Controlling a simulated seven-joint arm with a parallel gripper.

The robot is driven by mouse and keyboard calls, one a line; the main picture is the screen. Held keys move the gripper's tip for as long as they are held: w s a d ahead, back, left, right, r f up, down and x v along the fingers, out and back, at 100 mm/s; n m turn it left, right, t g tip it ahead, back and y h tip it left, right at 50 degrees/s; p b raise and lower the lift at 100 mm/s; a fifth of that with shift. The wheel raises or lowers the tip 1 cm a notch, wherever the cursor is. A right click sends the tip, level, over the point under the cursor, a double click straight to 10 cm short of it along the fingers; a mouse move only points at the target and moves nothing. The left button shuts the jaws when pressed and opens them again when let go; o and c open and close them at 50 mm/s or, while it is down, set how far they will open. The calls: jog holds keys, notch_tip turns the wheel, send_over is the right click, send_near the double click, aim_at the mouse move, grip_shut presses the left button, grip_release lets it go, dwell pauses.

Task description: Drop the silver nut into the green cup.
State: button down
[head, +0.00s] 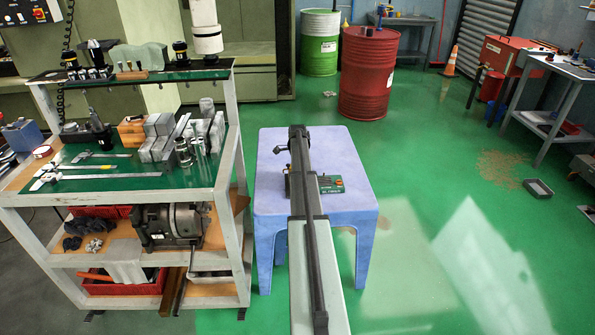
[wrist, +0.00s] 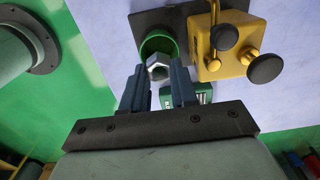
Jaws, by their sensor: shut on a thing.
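In the wrist view, the silver nut (wrist: 158,67) is held between the two fingertips of my gripper (wrist: 159,76). The green cup (wrist: 160,42) appears directly behind the nut, with its open mouth toward the camera. The nut overlaps the near part of the cup's mouth, and its exact height over the rim cannot be told. In the head view my own arm hides the fingertips, the nut and the cup.
A yellow block with black knobs (wrist: 236,45) stands right beside the cup on a dark plate (wrist: 180,19). A green device (head: 330,184) lies on the blue table (head: 345,208). A loaded cart (head: 228,165) stands to the left.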

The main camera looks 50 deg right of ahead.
jog(key=shift+f, duration=0.55)
jog(key=c, duration=0.8)
grip_release()
jog(key=shift+r, duration=0.15)
notch_tip(320, 180, up, 14)
jog(key=shift+f, duration=0.2)
